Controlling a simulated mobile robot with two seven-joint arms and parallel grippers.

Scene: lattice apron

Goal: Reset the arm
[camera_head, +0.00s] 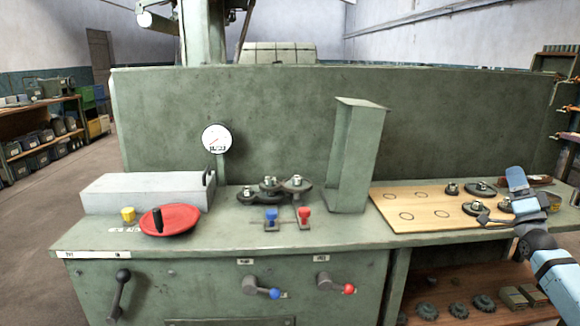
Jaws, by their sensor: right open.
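My right arm (552,270) comes in from the lower right edge, in blue, white and dark parts. My right gripper (488,215) is open over the right part of the wooden board (430,222), close to several dark round parts. One dark round part (474,208) lies by its fingertips, and I cannot tell whether they touch it. Another dark part (481,188) and a small knobbed part (452,189) sit farther back on the board. Nothing clearly shows held in the gripper. My left gripper is not in view.
Gears (484,302) lie on the shelf below.

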